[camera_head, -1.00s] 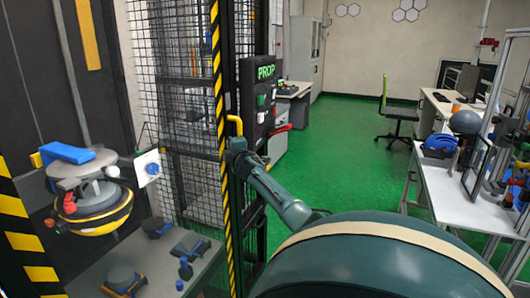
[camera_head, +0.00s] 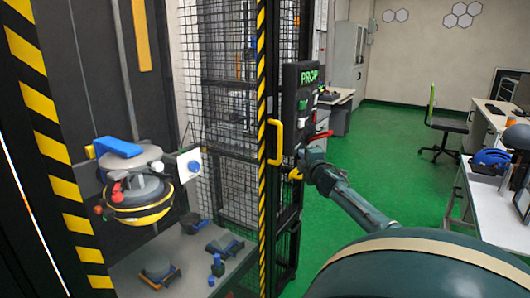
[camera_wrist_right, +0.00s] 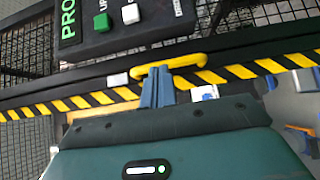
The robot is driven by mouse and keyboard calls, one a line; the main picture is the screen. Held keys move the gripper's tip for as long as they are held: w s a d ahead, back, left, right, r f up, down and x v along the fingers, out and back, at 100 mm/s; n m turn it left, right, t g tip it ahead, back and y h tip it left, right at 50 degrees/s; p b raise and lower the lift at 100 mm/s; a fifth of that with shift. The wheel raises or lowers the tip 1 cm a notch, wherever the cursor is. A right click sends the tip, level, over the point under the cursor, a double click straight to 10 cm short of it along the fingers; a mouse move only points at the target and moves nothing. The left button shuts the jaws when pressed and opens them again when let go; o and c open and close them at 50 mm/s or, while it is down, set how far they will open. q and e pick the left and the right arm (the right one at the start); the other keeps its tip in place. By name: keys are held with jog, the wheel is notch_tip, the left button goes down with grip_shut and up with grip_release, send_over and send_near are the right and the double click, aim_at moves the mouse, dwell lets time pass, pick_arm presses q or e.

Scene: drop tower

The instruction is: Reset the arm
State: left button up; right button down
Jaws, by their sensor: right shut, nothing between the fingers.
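My right arm (camera_head: 345,195) reaches from the lower right toward the drop tower's cage post. In the head view its gripper (camera_head: 303,170) is small, just right of and below the yellow door handle (camera_head: 275,142). In the right wrist view the blue-grey fingers (camera_wrist_right: 157,85) are together, with nothing seen between them. Their tips appear in front of the yellow handle (camera_wrist_right: 190,61); whether they touch it I cannot tell. My left gripper is not in view.
A control box (camera_head: 305,95) marked PROP hangs by the striped post (camera_head: 261,120). Inside the tower, a round carriage (camera_head: 140,190) with a blue block sits above a grey base plate (camera_head: 190,245). A white table (camera_head: 480,210) stands at right. The green floor (camera_head: 395,165) is open.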

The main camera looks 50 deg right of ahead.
jog(key=s+a+f+m+g+y, duration=0.2)
jog(key=a+f+g+y, duration=0.1)
jog(key=a+f, duration=1)
jog(key=s+a+f+m+g+y, duration=0.2)
jog(key=s+a+f+y, duration=0.1)
jog(key=a+f, duration=1.05)
jog(key=s+a+r+m+g+y, duration=0.15)
jog(key=s+a, duration=0.35)
jog(key=a, duration=0.5)
jog(key=s+a+r+m+g+y, duration=0.1)
jog(key=s+a+g+y, duration=0.3)
jog(key=a, duration=0.6)
jog(key=s+a+r+m+t+y, duration=0.1)
jog(key=s+a+r, duration=0.1)
jog(key=s+a, duration=0.65)
jog(key=w+a+f+t+y+p, duration=0.1)
jog(key=w+a+f+t+y, duration=0.1)
jog(key=w+a+f+t, duration=0.3)
jog(key=w+a+t, duration=0.1)
jog(key=w+a, duration=0.2)
jog(key=shift+w+a+f+n+y+p, duration=0.15)
jog(key=shift+w+f+n+y+p, duration=0.05)
jog(key=shift+w+n+y+p, duration=0.2)
